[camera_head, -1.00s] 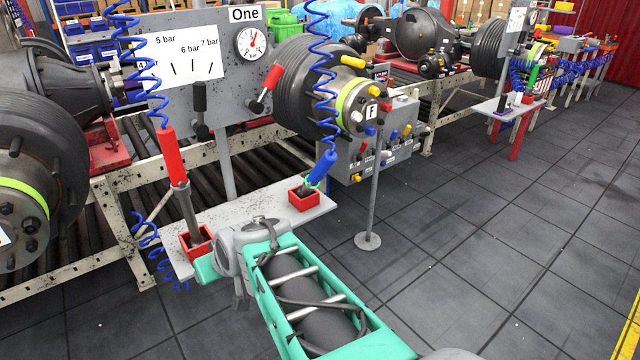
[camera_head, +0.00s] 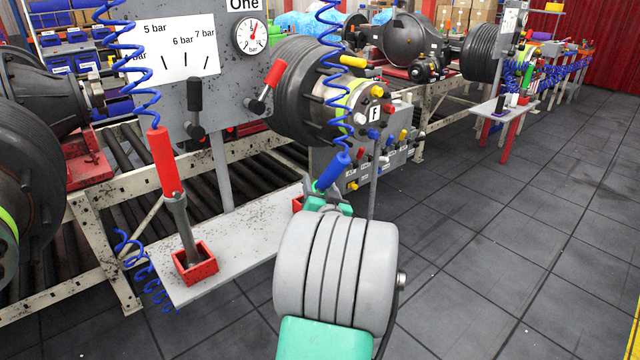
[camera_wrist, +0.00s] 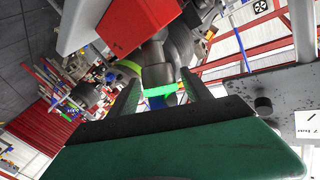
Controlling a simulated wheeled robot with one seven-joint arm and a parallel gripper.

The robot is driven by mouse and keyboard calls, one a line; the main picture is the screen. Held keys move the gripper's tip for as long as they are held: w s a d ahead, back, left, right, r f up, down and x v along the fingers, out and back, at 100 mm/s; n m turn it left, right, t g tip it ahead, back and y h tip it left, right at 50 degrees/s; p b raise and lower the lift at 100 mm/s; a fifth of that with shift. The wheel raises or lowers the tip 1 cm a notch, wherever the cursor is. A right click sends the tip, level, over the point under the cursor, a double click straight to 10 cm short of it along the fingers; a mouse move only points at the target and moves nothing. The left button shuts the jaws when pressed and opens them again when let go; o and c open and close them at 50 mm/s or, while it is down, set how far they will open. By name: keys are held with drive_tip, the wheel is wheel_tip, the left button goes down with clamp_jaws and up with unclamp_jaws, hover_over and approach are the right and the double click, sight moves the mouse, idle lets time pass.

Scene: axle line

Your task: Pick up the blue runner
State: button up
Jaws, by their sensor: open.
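The blue runner (camera_head: 333,171) is a blue-handled tool with a green ring, hanging on a blue coiled hose, tilted, at the right end of the small grey shelf. Its red holder (camera_head: 297,204) is mostly hidden behind my arm. My gripper (camera_head: 326,196) is open at the runner's lower part, largely hidden by my wrist in the head view. In the wrist view the two dark fingers of my gripper (camera_wrist: 163,82) are spread, with the runner's green ring and blue part (camera_wrist: 156,102) showing between them. I cannot tell whether they touch it.
A red runner (camera_head: 165,165) stands in a red holder (camera_head: 195,265) at the shelf's left. The grey shelf (camera_head: 235,245) is bare between. A thin grey post (camera_head: 374,185) and a valve panel (camera_head: 385,145) stand close behind the blue runner. Open floor lies to the right.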

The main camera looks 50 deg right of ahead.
drive_tip(key=shift+x, duration=0.85)
drive_tip(key=shift+a, duration=0.1)
clamp_jaws()
idle(0.6)
drive_tip(key=shift+r, duration=0.25)
